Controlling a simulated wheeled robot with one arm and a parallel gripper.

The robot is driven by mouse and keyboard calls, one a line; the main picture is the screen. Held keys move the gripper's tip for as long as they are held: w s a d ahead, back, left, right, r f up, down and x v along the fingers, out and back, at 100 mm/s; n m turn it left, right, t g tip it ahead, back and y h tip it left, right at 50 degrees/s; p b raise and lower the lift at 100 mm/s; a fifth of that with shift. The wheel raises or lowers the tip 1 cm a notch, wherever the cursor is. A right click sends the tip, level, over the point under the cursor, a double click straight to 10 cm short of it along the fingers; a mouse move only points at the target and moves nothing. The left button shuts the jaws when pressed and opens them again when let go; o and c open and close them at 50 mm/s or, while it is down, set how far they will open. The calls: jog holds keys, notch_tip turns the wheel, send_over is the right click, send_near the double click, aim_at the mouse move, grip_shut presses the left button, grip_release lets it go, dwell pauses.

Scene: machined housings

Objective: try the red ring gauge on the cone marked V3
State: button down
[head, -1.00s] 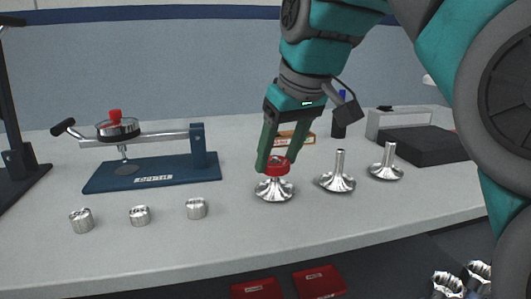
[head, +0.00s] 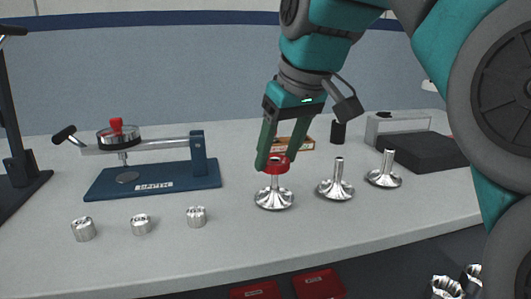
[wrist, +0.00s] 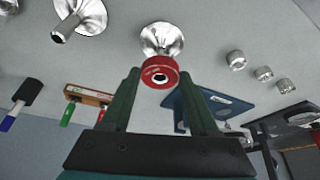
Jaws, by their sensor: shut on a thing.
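The red ring gauge (head: 277,168) is between the fingertips of my gripper (head: 277,162), which is shut on it. The ring also shows in the wrist view (wrist: 151,68). It is at the top of the stem of the leftmost silver cone (head: 274,199), well above its flared base. The stem runs up to the ring's underside; whether its tip is inside the ring is hard to tell. The cone stands upright on the bench and shows beyond the ring in the wrist view (wrist: 162,38). Two more cones stand to its right, a middle one (head: 335,190) and a right one (head: 384,179). No V3 mark is readable.
Several small silver cylinders, one of them here (head: 140,225), stand front left. A blue fixture (head: 152,180) with a lever arm is behind them. A black block (head: 430,153) lies at right. Red bins (head: 318,283) are below the bench's front edge.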

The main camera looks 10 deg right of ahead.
jog(key=shift+r+p, duration=1.3)
jog(key=shift+r, duration=0.85)
